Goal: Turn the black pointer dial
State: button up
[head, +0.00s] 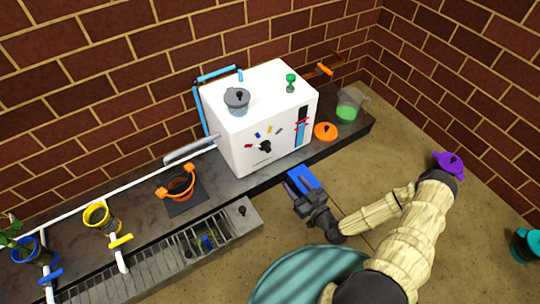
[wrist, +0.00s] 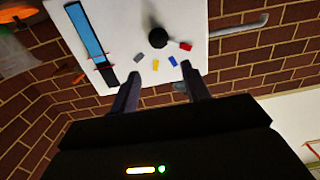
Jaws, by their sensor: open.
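The black pointer dial (head: 265,147) is on the front face of the white box-shaped machine (head: 227,148), with red, blue, yellow and grey marks in an arc around it. In the wrist view the dial (wrist: 158,38) shows as a dark round knob, with the marks between it and my fingers. Which mark its pointer faces is too small to tell. My gripper (head: 301,176) is open and empty, in front of the machine to the lower right of the dial and apart from it. In the wrist view the two fingertips (wrist: 161,70) straddle the direction of the dial.
A blue gauge strip with red clips (wrist: 88,40) is beside the dial. A grey lidded pot (head: 237,101) and a green knob (head: 291,83) are on top of the machine. An orange-handled pot (head: 176,183) stands left on the counter, an orange disc (head: 325,131) right.

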aim_at(269, 151)
jog(key=shift+t, duration=0.4)
jog(key=b+x, duration=0.2)
jog(key=x, duration=0.3)
jog(key=b+x, duration=0.3)
jog(key=x, duration=0.2)
jog(key=b+x, duration=0.2)
jog(key=x, duration=0.4)
jog(key=shift+w+f, duration=0.1)
jog(key=shift+f, duration=0.3)
jog(key=shift+w+a+r+b, duration=0.2)
jog(key=shift+w+a+b, duration=0.2)
jog(key=shift+w, duration=0.15)
jog(key=c, duration=1)
